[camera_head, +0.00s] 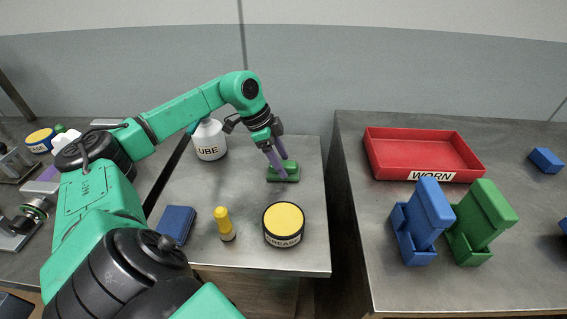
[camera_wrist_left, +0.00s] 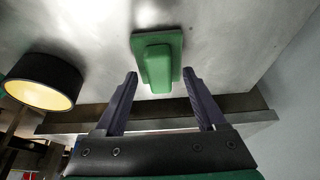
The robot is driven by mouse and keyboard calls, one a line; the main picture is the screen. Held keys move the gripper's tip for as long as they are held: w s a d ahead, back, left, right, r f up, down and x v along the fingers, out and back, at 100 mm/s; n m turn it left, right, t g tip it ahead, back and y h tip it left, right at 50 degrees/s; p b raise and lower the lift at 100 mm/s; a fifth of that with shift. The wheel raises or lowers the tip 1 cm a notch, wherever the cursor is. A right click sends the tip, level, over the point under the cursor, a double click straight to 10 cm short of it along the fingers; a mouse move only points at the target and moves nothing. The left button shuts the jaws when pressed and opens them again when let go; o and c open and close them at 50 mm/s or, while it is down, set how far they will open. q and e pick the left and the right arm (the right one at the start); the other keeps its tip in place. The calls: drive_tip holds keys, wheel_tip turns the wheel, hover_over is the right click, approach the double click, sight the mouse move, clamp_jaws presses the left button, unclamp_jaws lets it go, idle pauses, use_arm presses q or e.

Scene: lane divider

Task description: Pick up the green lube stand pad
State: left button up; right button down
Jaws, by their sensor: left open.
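The green lube stand pad (camera_head: 291,174) lies on the middle grey table, a flat base with a raised block on top. It also shows in the left wrist view (camera_wrist_left: 157,62), upper middle, ahead of the fingers. My left gripper (camera_head: 283,168) is open, its two purple fingers pointing down at the pad. In the left wrist view the fingertips (camera_wrist_left: 160,74) lie on either side of the pad's raised block, with gaps visible on both sides. Whether they touch the pad cannot be told. My right gripper is not in view.
A white LUBE bottle (camera_head: 209,140) stands behind the arm. A yellow-topped grease tin (camera_head: 283,222), yellow-handled tool (camera_head: 223,223) and blue block (camera_head: 177,224) are nearer. The right table holds a red WORN tray (camera_head: 380,165), blue stand (camera_head: 421,222) and green stand (camera_head: 480,222). A gap separates these tables.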

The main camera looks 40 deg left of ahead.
use_arm(q)
drive_tip(key=shift+c, duration=0.3)
clamp_jaws()
drive_tip(key=shift+r, duration=0.1)
